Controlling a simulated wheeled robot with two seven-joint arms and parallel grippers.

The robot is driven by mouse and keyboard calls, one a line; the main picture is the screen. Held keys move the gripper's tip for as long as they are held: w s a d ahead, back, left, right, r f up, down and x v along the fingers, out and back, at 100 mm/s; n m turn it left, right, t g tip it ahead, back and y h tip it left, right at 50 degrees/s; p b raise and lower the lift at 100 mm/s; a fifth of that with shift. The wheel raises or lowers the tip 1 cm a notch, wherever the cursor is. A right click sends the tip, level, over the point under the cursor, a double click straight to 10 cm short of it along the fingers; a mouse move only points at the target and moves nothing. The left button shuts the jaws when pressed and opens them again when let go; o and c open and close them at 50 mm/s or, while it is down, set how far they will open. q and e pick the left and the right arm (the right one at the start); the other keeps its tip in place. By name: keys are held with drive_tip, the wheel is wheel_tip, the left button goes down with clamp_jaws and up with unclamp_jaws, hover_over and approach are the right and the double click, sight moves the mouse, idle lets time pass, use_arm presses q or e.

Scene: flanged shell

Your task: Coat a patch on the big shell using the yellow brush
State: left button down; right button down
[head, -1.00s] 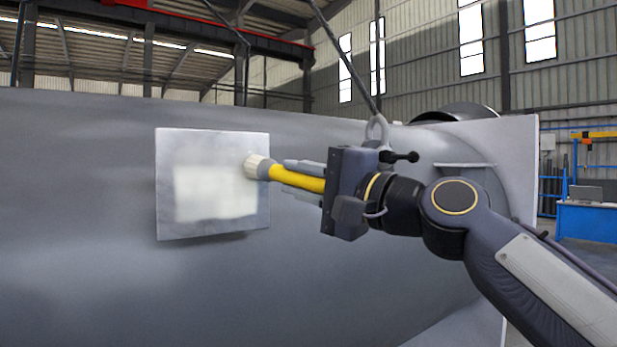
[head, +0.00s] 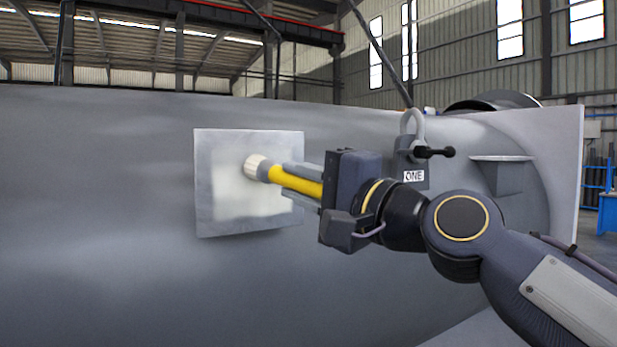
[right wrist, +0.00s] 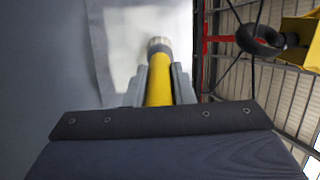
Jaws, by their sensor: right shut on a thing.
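The big grey shell (head: 100,270) fills the left and middle of the head view. A square, lighter metal patch (head: 207,215) sits on its side, with a whitish area in its middle. My right gripper (head: 290,176) is shut on the yellow brush (head: 297,182) and points it left at the patch. The pale bristle head is at the patch's right part; I cannot tell whether it touches. The right wrist view shows the brush (right wrist: 160,80) between both fingers, its tip over the pale patch (right wrist: 125,50). My left gripper is not in view.
A lifting clamp marked ONE (head: 412,172) with a ring grips the shell's top edge just behind my right wrist. A flat flange (head: 560,190) stands at the shell's right end. A blue bench (head: 607,212) is far right.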

sight(267, 184)
drive_tip(key=shift+s+a+r+p, duration=0.1)
drive_tip(key=shift+s+a+p, duration=0.35)
drive_tip(key=shift+a, duration=0.15)
drive_tip(key=shift+s+a+r+p, duration=0.1)
drive_tip(key=shift+s+a+p, duration=0.3)
drive_tip(key=shift+a, duration=0.2)
drive_tip(key=shift+s+a+f+p, duration=0.1)
drive_tip(key=shift+s+a+p, duration=0.3)
drive_tip(key=shift+a, duration=0.35)
drive_tip(key=shift+s+a, duration=0.55)
drive_tip(key=shift+a, duration=0.2)
drive_tip(key=shift+s+d, duration=0.55)
drive_tip(key=shift+s, duration=0.25)
drive_tip(key=shift+s+d, duration=0.55)
drive_tip(key=shift+s, duration=0.3)
drive_tip(key=shift+s+d, duration=0.55)
drive_tip(key=shift+s, duration=0.25)
